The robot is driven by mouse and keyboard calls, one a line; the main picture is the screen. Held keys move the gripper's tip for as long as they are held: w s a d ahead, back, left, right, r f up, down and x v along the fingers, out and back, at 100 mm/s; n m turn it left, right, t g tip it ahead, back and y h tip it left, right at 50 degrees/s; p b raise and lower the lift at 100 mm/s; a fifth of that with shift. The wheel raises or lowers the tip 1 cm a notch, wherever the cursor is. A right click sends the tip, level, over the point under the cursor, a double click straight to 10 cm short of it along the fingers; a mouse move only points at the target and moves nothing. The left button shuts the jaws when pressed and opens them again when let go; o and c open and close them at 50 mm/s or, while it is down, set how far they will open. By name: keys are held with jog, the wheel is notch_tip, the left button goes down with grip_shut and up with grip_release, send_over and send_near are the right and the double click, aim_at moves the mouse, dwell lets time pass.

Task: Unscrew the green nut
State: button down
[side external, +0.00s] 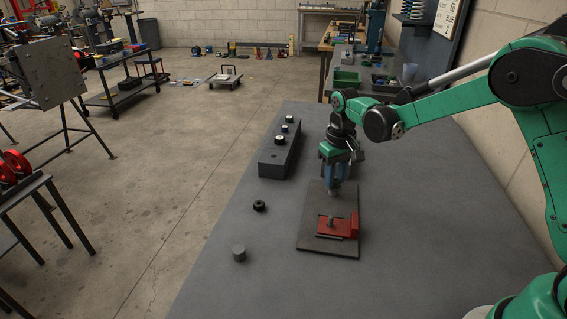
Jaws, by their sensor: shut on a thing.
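My gripper (335,180) points down over the back part of a dark flat plate (313,213) on the grey table. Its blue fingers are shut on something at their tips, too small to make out. A small grey part shows just below the fingers. A red fixture (349,227) with a short grey upright peg (331,222) sits on the front half of the plate, a little in front of my gripper. I cannot pick out a green nut; it may be hidden at or behind the fingers.
A dark long block (272,164) with several round pieces on top stands left of my gripper. A black ring (259,206) and a grey cylinder (239,254) are on the table at front left. The table (430,230) right of the plate is clear.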

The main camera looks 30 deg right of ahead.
jog(key=n, duration=0.5)
jog(key=n, duration=0.5)
jog(key=c, duration=0.8)
grip_release()
jog(key=shift+r, duration=0.1)
